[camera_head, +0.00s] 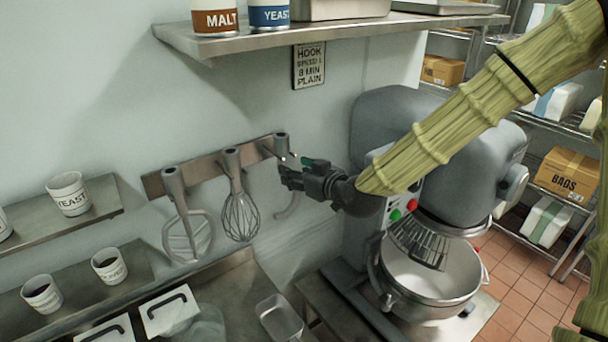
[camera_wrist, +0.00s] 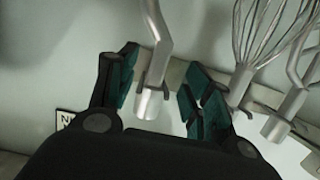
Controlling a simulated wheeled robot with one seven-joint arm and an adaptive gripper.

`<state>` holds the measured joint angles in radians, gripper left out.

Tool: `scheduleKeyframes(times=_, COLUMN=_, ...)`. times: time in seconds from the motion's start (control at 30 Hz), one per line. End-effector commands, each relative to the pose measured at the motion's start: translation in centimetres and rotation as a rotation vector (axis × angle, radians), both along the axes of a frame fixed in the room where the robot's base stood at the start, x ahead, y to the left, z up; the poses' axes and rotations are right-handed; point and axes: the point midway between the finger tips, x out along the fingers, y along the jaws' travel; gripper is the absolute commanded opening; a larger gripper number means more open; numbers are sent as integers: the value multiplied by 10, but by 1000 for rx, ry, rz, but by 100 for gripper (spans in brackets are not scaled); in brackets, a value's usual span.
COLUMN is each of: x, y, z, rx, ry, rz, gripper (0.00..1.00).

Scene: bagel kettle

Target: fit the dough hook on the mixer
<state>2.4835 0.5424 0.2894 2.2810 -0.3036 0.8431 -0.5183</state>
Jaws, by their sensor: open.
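The dough hook (camera_head: 282,146) hangs at the right end of the wall rack, its curved lower end showing below my gripper. In the wrist view the shank of the dough hook (camera_wrist: 152,88) stands between my two open fingers, with a gap on each side. My gripper (camera_head: 291,170) is open at the rack; in the wrist view my gripper (camera_wrist: 160,95) has teal finger pads. The grey mixer (camera_head: 385,125) stands to the right, with its steel bowl (camera_head: 430,285) and a wire guard below the head. My arm hides part of the mixer head.
A whisk (camera_head: 238,205) and a flat beater (camera_head: 185,225) hang left of the hook on the rack (camera_head: 203,170). A shelf (camera_head: 330,30) with tins is above. A small metal pan (camera_head: 279,318) sits on the counter below. A sign (camera_head: 308,65) hangs above the hook.

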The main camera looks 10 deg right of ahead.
Motion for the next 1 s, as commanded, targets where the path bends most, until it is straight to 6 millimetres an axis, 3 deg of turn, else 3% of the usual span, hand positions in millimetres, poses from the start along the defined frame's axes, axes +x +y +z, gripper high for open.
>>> scheduleKeyframes(times=0.6, x=51, y=22, z=-16, rx=0, ry=0, rz=2, gripper=50)
scheduleKeyframes(times=1.0, x=64, y=28, z=-19, rx=1, ry=1, rz=2, gripper=50)
